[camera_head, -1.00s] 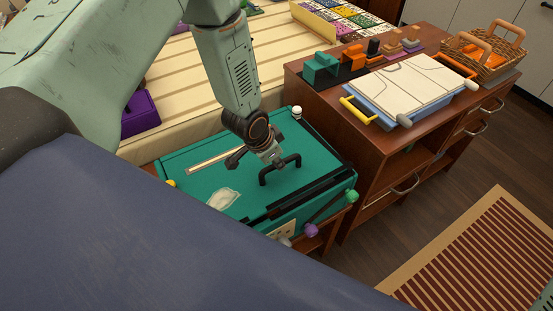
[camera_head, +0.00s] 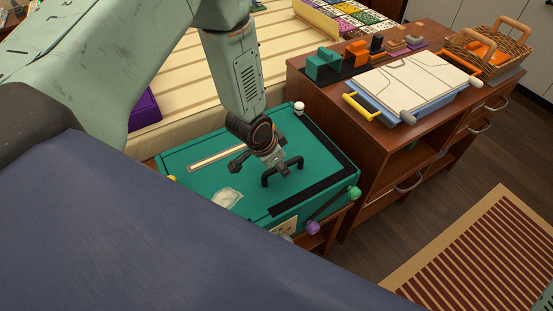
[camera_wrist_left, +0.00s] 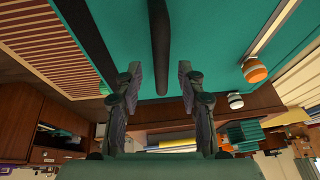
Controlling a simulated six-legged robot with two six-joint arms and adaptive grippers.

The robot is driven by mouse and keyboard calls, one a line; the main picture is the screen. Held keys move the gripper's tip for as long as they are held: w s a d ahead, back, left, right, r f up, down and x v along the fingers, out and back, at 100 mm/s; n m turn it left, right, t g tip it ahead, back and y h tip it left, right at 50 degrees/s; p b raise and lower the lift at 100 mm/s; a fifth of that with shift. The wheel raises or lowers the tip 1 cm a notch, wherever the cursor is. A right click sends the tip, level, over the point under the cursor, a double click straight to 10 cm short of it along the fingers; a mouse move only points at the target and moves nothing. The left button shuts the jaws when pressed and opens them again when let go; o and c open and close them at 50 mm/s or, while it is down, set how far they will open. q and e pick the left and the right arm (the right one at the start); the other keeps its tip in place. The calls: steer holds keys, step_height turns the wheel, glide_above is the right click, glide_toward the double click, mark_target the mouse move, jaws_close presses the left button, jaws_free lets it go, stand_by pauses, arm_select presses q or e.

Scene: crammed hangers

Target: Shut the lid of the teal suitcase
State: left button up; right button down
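The teal suitcase (camera_head: 225,168) stands beside the bed, and its lid looks flat on the body, with no clear gap along the edges I can see. A black arched handle (camera_head: 283,172) rises from the lid. My left gripper (camera_head: 275,166) is just above the lid beside this handle. In the left wrist view its two fingers (camera_wrist_left: 158,85) are spread apart, with the dark handle bar (camera_wrist_left: 159,40) and teal lid beyond them. I cannot tell whether a finger touches the handle. The near left corner of the suitcase is hidden. My right gripper is not in view.
A rod with green and purple ball ends (camera_head: 333,205) is at the suitcase's near right side. A wooden cabinet (camera_head: 340,135) stands close on the right, bearing a blue tray (camera_head: 428,115) and a wicker basket (camera_head: 490,60). The bed (camera_head: 195,75) lies behind.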

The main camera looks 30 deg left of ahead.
arm_select(q)
steer(key=v, duration=1.2)
steer(key=shift+s+f, duration=0.1)
steer(key=s+d+f+n+g+b, duration=0.1)
steer(key=s+f+n+g+b, duration=0.1)
steer(key=s+f, duration=0.7)
steer(key=s+d+f+n+g+y+b, duration=0.1)
steer(key=s+f+n, duration=0.3)
steer(key=s+f, duration=0.5)
steer(key=s+g+b, duration=0.1)
steer(key=s, duration=0.6)
steer(key=shift+s+d+n+b, duration=0.35)
steer(key=shift+d+n+b, duration=0.05)
steer(key=shift+f, duration=0.1)
